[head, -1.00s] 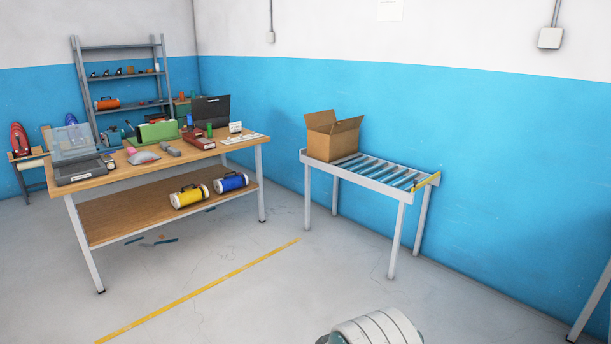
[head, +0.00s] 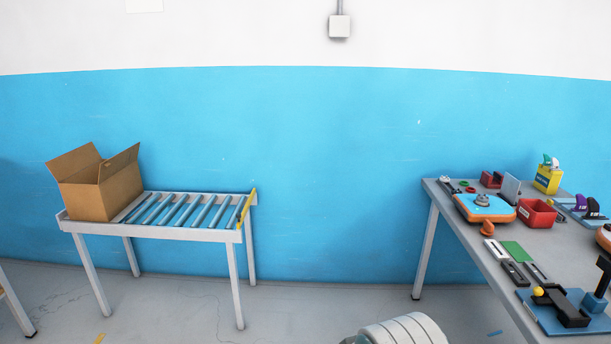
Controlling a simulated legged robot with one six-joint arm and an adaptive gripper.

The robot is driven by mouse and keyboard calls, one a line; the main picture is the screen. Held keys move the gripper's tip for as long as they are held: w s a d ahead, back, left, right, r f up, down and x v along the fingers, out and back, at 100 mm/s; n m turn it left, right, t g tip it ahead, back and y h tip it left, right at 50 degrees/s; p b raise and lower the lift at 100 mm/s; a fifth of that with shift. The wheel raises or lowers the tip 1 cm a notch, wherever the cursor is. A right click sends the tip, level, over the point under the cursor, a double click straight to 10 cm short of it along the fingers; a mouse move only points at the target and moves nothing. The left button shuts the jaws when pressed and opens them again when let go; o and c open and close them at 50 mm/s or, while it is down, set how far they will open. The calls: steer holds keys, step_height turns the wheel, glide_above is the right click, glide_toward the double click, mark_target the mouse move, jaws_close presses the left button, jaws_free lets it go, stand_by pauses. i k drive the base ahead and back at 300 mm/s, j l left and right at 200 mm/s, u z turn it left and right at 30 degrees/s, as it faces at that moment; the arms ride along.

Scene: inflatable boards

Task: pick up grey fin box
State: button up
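I cannot pick out a grey fin box for certain in the head view now. A small grey upright panel (head: 511,187) stands at the back of the grey table on the right, beside a red box; I cannot tell whether it belongs to a fin box. A blue tray with purple and black fins (head: 584,206) lies at the right of the same table. My gripper is not in view. Only a white ribbed part of my own arm shows at the bottom edge, far from the table top.
The grey table (head: 555,247) also bears an orange and blue case (head: 484,208), a red bin (head: 536,213), a yellow box (head: 548,179) and a blue-based press. A roller conveyor (head: 190,234) with an open carton (head: 100,187) stands left.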

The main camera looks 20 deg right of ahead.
mark_target(540, 276)
steer(key=i+l+z, duration=0.25)
steer(key=i+z, duration=0.25)
steer(key=i+l+z, duration=0.1)
steer(key=i+z, duration=0.7)
steer(key=z, duration=0.15)
steer(key=i+l+z, duration=0.45)
steer(key=i+l, duration=0.1)
